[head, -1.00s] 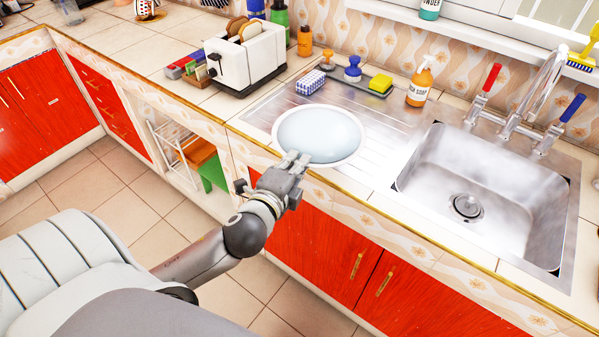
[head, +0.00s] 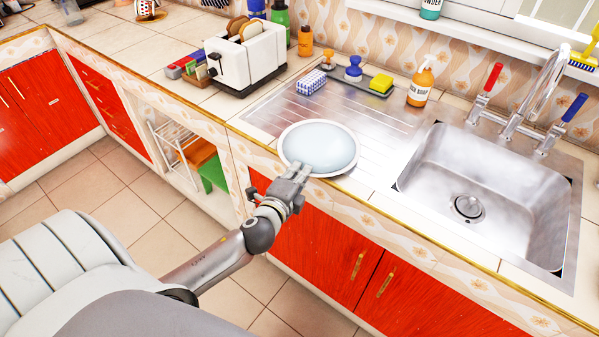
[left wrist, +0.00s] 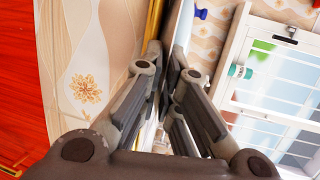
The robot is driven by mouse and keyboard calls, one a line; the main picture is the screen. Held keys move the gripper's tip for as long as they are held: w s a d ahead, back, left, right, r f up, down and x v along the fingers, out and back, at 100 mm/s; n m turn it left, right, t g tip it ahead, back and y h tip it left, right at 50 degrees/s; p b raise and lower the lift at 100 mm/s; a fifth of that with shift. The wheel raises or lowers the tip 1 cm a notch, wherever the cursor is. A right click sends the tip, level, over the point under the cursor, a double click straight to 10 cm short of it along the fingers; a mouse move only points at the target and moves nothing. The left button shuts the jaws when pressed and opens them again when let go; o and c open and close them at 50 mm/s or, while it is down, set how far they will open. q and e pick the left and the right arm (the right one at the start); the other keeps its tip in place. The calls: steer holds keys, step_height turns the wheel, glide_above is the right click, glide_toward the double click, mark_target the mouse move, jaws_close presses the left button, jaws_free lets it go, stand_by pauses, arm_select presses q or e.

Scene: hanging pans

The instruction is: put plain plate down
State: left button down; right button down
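The plain plate (head: 320,146) is round, pale blue-white with a light rim. It is level over the front left part of the metal drainboard, left of the sink; I cannot tell whether it touches the surface. My left gripper (head: 300,174) holds its near rim, with the fingers partly over the edge. In the left wrist view the gripper's fingers (left wrist: 169,62) are close together around the plate (left wrist: 181,32), which shows edge-on as a thin strip. My right gripper is not in view.
The drainboard (head: 270,117) is bare around the plate. Behind it stand a blue-and-white sponge (head: 311,82), a tray with a yellow sponge (head: 381,83) and an orange soap bottle (head: 420,84). The sink (head: 480,185) is to the right, the toaster (head: 245,58) back left.

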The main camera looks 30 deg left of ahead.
arm_select(q)
steer(key=shift+r, duration=0.2)
steer(key=shift+f, duration=0.15)
steer(key=c, duration=2)
jaws_free()
steer(key=shift+f, duration=0.15)
steer(key=o, duration=0.4)
steer(key=shift+c, duration=0.2)
steer(key=b+v, duration=0.2)
steer(key=v, duration=1)
